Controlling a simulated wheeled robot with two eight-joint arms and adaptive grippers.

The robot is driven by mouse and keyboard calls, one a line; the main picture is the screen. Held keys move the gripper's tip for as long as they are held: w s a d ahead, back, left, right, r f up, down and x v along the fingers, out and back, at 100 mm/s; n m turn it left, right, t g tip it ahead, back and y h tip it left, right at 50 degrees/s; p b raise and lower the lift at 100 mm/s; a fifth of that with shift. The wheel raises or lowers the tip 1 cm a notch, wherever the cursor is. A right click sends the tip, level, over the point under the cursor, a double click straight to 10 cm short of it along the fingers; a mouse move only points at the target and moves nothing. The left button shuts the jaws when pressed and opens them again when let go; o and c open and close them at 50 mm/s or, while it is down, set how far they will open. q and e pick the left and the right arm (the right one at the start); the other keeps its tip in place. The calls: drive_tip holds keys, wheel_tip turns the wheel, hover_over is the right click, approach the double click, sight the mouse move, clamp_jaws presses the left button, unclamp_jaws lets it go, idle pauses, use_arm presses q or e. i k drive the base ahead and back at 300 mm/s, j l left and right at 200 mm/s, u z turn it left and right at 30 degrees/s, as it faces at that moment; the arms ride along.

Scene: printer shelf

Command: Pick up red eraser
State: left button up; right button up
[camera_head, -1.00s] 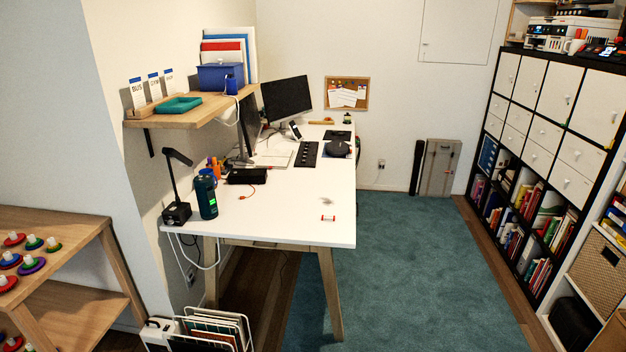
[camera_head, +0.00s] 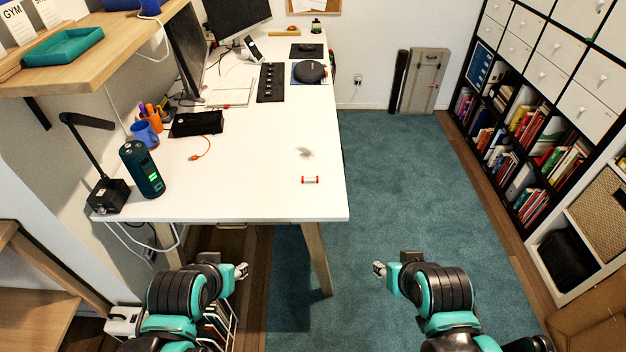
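A small eraser (camera_head: 310,180), white in the middle with red ends, lies on the white desk (camera_head: 255,195) near its right front part. A grey smudge (camera_head: 305,153) shows on the desktop just behind it. My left gripper (camera_head: 242,271) is below and in front of the desk's front edge, apart from the eraser. My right gripper (camera_head: 378,268) is to the right of the desk, over the carpet, also apart from the eraser. Both grippers look empty, but they are small and seen from the side, so their finger opening is unclear.
A dark green bottle (camera_head: 142,169) and a black lamp (camera_head: 108,194) stand at the desk's left front. A blue mug (camera_head: 145,134), black case (camera_head: 197,123) and orange cable (camera_head: 201,153) lie behind. Desktop around the eraser is clear. Carpet (camera_head: 400,180) is open at right.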

sight(305, 179)
drive_tip(key=i+l, duration=0.2)
drive_tip(key=i+l+u, duration=0.35)
drive_tip(key=u, duration=0.15)
drive_tip(key=i+l+u, duration=0.25)
drive_tip(key=l+u, duration=0.25)
drive_tip(key=u, duration=0.65)
